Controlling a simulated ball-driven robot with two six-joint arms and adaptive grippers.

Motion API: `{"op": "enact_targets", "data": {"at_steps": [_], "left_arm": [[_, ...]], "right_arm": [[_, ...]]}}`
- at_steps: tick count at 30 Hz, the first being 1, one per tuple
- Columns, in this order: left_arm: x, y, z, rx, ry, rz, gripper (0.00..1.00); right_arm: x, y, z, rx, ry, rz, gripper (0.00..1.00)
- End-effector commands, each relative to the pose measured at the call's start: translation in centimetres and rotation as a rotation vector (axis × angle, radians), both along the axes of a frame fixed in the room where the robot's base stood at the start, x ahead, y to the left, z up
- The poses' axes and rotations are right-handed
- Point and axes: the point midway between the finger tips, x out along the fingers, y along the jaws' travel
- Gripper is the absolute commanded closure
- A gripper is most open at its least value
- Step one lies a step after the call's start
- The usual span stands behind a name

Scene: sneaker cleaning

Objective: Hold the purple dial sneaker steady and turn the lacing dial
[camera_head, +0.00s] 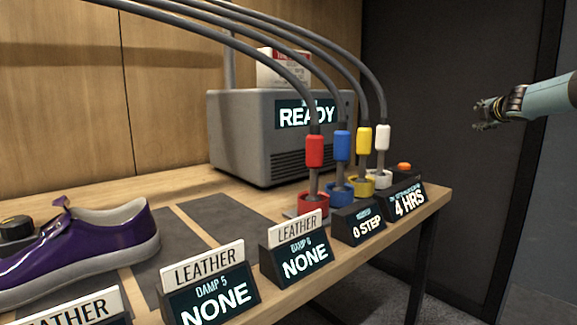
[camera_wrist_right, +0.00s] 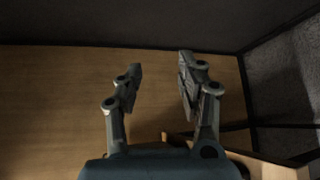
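The purple sneaker (camera_head: 85,243) lies on the table at the left of the head view, with a pale sole and a raised tongue. Its left end is cut off by the picture edge. No lacing dial can be made out on its visible part. My right gripper (camera_head: 481,119) is at the upper right, in the air past the table's right end, far from the sneaker. In the right wrist view the gripper (camera_wrist_right: 160,78) is open, with nothing between its fingers. My left gripper is not in view.
A black round item (camera_head: 16,229) stands at the left edge. A grey machine reading READY (camera_head: 240,135) stands behind red (camera_head: 314,151), blue (camera_head: 342,146), yellow (camera_head: 363,139) and white (camera_head: 382,137) hose ends. Label signs line the table's front edge. Dark mats (camera_head: 228,219) lie between.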

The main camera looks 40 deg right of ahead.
Motion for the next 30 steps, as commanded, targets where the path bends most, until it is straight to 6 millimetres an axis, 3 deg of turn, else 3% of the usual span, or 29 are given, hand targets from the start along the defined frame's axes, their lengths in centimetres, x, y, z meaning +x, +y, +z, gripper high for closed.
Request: {"op": "enact_targets", "data": {"at_steps": [1,3,7,11,14,19,24,28,29,30], "left_arm": [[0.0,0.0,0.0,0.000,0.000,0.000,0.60],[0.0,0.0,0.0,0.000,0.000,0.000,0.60],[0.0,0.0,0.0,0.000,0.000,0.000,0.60],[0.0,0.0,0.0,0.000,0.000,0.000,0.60],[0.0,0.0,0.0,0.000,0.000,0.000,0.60],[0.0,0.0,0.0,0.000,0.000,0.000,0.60],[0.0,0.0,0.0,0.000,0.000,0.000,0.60],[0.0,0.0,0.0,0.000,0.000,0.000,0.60],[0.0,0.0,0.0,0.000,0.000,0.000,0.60],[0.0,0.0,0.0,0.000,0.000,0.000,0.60]], "right_arm": [[1.2,0.2,2.9,0.030,-0.102,-0.018,0.61],[2.2,0.5,4.3,0.159,-0.305,-0.079,0.61],[4.4,2.0,3.9,0.465,-0.682,-0.198,0.61],[8.2,4.8,3.7,0.821,-1.043,-0.304,0.61],[12.0,7.9,4.7,1.118,-1.286,-0.374,0.61],[18.8,14.7,9.5,1.658,-1.593,-0.478,0.61],[23.7,22.0,16.4,2.156,-1.707,-0.576,0.61],[26.8,28.5,21.2,2.526,-1.647,-0.715,0.61],[27.5,30.1,21.9,-2.581,1.592,0.759,0.61],[28.6,32.5,22.5,-2.561,1.460,0.805,0.61]]}}
